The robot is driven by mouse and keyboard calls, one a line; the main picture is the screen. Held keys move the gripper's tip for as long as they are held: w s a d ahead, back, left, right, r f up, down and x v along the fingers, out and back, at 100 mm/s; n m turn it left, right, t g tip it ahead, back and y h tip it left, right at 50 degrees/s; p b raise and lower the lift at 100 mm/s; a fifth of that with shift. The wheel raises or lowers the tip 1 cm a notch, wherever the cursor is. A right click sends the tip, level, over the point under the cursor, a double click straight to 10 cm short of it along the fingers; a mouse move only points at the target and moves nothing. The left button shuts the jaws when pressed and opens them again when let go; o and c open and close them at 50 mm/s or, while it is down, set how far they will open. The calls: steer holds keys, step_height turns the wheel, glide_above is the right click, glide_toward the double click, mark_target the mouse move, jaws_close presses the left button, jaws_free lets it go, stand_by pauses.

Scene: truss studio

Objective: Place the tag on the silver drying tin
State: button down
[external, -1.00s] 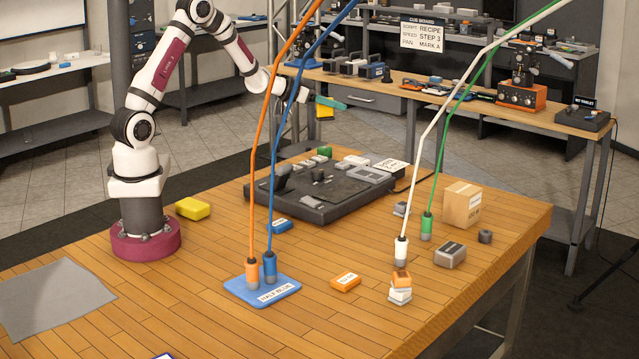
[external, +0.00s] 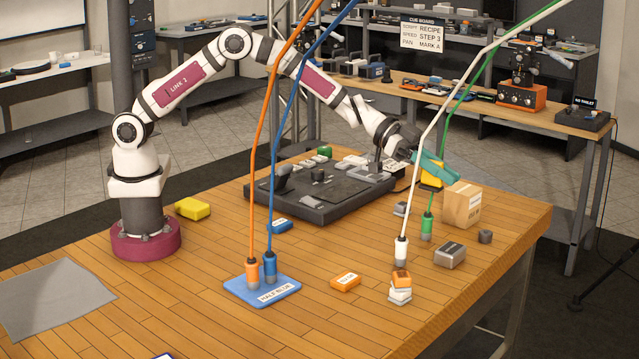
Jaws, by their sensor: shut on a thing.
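My gripper (external: 436,172), with teal fingers, is shut on a small yellow piece, which I take to be the tag (external: 430,182). It holds the piece in the air, in front of or beside the cardboard box in the picture. Part of the yellow piece is hidden by the fingers. A silver-grey tin with a dark label on top (external: 450,256) sits on the wooden table at the right, below the gripper in the picture and apart from it. I take it for the drying tin; its label is too small to read.
A cardboard box (external: 461,206) and a dark cylinder (external: 485,237) stand near the tin. White (external: 401,250) and green (external: 427,226) cables rise close to the gripper. A small stack with an orange top (external: 401,279) stands in front. A dark console (external: 320,200) lies behind.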

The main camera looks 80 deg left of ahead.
steer(key=d, duration=0.4)
glide_above(450, 255)
steer(key=w, duration=0.3)
step_height(450, 255, down, 12)
steer(key=shift+m+g, duration=0.3)
steer(key=shift+m, duration=0.1)
steer(key=shift+a+f, duration=0.3)
steer(key=shift+f, duration=0.75)
steer(key=shift+a+f, duration=0.25)
steer(key=shift+f, duration=0.75)
steer(key=shift+f, duration=0.1)
steer(key=c, duration=0.9)
jaws_free()
